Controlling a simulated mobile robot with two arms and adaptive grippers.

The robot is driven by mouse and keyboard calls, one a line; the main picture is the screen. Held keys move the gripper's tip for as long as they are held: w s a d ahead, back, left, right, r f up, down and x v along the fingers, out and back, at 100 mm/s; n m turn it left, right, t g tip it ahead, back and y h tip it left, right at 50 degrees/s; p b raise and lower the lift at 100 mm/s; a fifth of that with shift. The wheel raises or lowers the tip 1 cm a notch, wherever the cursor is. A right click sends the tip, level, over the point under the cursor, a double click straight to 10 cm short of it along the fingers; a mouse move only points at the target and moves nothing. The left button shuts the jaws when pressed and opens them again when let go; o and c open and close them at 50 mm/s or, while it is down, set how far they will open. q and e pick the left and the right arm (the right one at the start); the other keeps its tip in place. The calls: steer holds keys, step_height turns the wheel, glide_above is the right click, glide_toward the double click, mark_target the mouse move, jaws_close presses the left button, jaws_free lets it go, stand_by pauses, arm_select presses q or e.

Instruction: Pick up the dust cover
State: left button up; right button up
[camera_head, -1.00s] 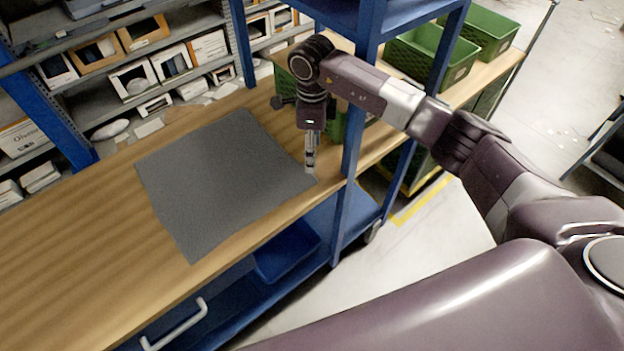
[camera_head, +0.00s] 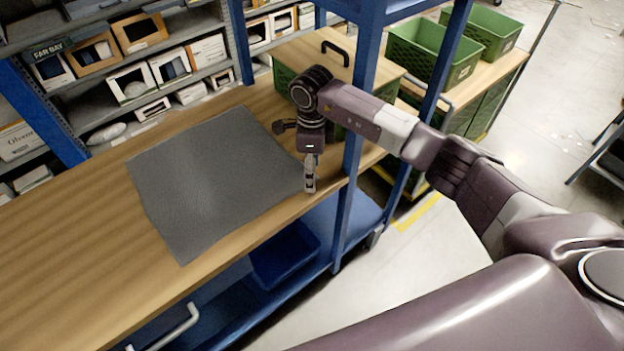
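The dust cover appears to be the grey cloth sheet (camera_head: 215,180) lying flat and spread on the wooden bench top (camera_head: 70,265). Its right corner reaches close to the bench's front edge, beside a blue rack post. My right gripper (camera_head: 309,188) points down at that right corner, with its fingertips at or very near the bench surface. The fingers look close together from this angle, and I cannot tell whether cloth is between them. The fingers hide the tip of the corner. My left gripper is out of view.
A blue post (camera_head: 350,185) stands just right of my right gripper. A wooden-lidded green crate (camera_head: 318,60) is behind it, and open green bins (camera_head: 430,55) are farther right. A shelf with boxes (camera_head: 140,75) runs along the back. The bench left of the cloth is clear.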

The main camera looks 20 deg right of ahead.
steer(key=shift+f, duration=0.2)
steer(key=shift+s, duration=0.1)
steer(key=c, duration=0.8)
steer(key=c, duration=0.8)
steer(key=shift+d, duration=0.1)
step_height(320, 180, up, 12)
steer(key=p, duration=0.6)
